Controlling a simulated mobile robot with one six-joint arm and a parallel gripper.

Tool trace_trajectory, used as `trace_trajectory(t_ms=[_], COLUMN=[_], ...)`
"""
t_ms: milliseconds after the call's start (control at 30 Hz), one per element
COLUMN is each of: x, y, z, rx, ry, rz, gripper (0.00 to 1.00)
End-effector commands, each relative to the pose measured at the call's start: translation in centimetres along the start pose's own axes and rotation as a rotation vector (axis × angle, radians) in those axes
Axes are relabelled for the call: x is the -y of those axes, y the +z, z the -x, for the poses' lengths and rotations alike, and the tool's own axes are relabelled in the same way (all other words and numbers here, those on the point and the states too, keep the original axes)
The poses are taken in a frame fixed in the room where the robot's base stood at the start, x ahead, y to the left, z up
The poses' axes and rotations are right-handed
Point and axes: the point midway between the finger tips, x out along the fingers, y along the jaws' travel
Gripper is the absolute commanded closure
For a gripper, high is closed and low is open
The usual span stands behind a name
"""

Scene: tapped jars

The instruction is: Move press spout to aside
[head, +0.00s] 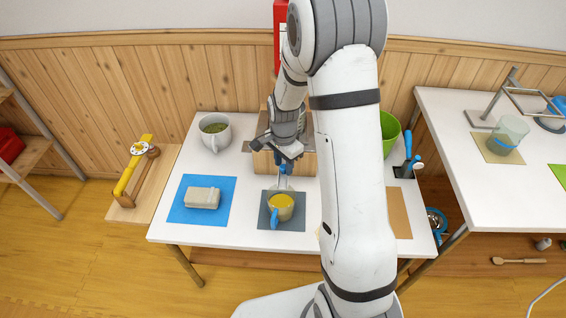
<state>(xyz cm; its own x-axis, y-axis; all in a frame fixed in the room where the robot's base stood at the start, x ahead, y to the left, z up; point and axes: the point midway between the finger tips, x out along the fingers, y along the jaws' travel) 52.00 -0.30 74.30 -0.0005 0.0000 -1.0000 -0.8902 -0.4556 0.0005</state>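My gripper (279,154) hangs over the middle of the white table, in front of a wooden stand (267,163). A small blue part (281,169) shows just below it, perhaps the press spout. I cannot tell whether the gripper touches or holds it. A pale, see-through piece (284,184) lies below the blue part. A cup with yellow contents and a blue handle (281,206) stands beneath, on a dark grey mat (296,223). My arm hides much of what stands behind and to the right of the stand.
A grey block (202,197) lies on a blue mat (219,216) at left. A green container (390,131), a blue-handled item (408,146) and a tan mat (399,212) are right of my arm.

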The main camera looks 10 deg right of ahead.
Motion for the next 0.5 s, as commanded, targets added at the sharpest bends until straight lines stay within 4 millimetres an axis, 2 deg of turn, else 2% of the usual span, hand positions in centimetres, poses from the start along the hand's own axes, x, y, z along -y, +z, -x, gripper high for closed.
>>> trace_trajectory(t_ms=[67, 400, 500], x=[0.00, 0.01, 0.02], y=[-0.02, -0.06, -0.07], z=[0.02, 0.04, 0.05], rx=[0.000, -0.001, -0.001], ry=[0.000, -0.001, -0.001], rz=[0.000, -0.001, -0.001], gripper=[0.72, 1.00, 1.00])
